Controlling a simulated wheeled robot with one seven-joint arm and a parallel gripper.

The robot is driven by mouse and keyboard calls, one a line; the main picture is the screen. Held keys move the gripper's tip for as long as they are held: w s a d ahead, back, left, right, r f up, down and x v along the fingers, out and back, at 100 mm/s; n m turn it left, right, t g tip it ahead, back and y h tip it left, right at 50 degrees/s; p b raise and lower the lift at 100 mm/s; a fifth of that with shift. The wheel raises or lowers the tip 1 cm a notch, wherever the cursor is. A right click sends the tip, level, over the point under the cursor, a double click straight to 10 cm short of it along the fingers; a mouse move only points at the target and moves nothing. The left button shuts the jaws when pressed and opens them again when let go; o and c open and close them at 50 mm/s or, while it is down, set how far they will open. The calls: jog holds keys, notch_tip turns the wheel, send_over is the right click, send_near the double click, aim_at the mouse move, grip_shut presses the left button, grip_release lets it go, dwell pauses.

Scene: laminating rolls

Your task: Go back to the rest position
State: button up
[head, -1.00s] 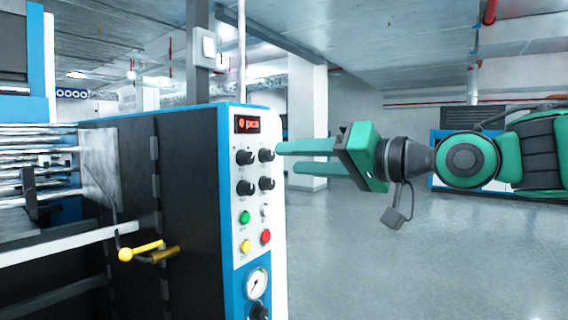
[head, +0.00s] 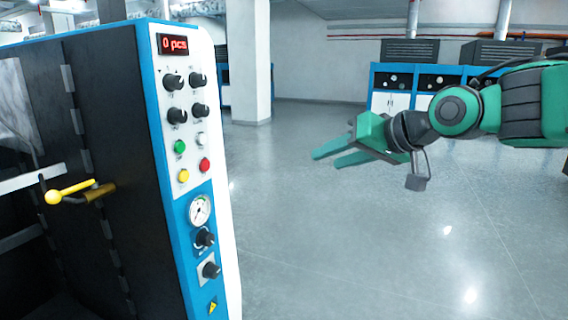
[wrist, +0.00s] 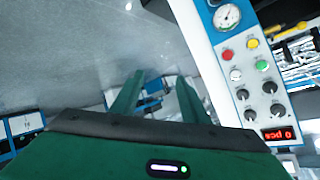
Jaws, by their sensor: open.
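My gripper (head: 337,157) is green, with two long fingers held apart and nothing between them. In the head view it is in the air over open floor, to the right of the machine and clear of it, with its fingers pointing left and slightly down. In the wrist view the two fingers of my gripper (wrist: 158,100) reach forward with a gap between them. The machine's control panel (head: 190,150) has a red display reading 0 pcs, black knobs, coloured buttons and a gauge. The panel (wrist: 250,75) also shows at the right of the wrist view.
A yellow-knobbed lever (head: 70,192) sticks out from the machine's dark side (head: 110,140). A white pillar (head: 248,65) and blue-white cabinets (head: 390,88) stand farther back. The grey floor (head: 370,240) below and around my gripper is clear.

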jog(key=s+d+f+m+g+h, duration=0.25)
jog(key=s+d+f, duration=0.25)
jog(key=d+f, duration=0.45)
jog(key=s+d+f+m+g+h, duration=0.15)
jog(key=s+d+f+h, duration=0.35)
jog(key=d, duration=0.7)
jog(key=s+d+f+m+g, duration=0.2)
jog(key=s+d+f, duration=0.2)
jog(key=s, duration=0.6)
jog(key=s+d+f+m+g, duration=0.2)
jog(key=s+d+f, duration=0.3)
jog(key=s, duration=0.5)
jog(key=shift+f+g, duration=0.15)
jog(key=shift+g, duration=0.65)
jog(key=shift+w, duration=0.1)
jog(key=shift+w+f, duration=0.25)
jog(key=shift+w, duration=0.35)
